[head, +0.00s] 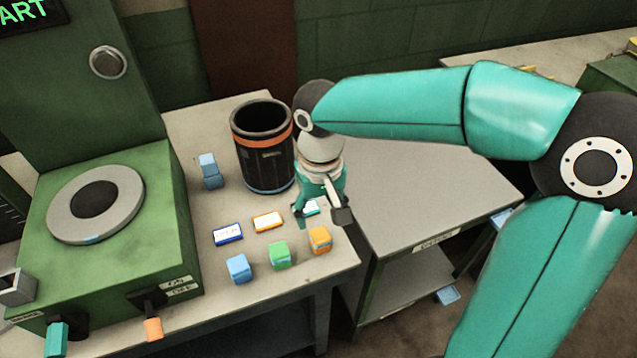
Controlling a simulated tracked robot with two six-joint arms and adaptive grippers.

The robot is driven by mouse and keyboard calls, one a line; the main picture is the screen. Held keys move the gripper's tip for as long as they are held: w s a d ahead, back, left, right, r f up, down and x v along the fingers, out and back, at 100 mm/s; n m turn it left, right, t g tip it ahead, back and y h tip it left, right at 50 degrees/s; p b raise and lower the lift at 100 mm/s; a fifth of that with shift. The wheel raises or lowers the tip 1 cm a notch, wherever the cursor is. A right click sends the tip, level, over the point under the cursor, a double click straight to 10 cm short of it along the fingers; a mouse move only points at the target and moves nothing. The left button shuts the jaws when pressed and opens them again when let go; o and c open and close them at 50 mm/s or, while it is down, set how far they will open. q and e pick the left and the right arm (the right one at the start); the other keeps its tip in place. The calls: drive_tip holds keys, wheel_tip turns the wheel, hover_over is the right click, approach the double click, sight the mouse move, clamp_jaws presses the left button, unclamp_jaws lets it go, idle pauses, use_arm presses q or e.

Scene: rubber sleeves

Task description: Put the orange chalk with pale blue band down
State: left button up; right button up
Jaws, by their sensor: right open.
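An orange block (320,240) sits at the right front of the left table; it is the only loose orange piece I see, and I cannot make out a pale blue band on it. My right gripper (324,214) points down just behind this block, above a card with a green edge (311,208) that it partly hides. The jaws are open, and I see nothing held between them. A green block (279,256) and a blue block (239,268) stand in a row to the left of the orange one. My left gripper is not in view.
A black bin (263,165) with an orange band stands behind the cards. A blue-edged card (228,234), an orange-edged card (267,221) and a blue piece (209,170) share the table. A green machine (120,250) fills the left. The grey cabinet top (420,190) is clear.

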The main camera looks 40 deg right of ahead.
sight(320, 235)
wheel_tip(320, 235, up, 8)
idle(0.7)
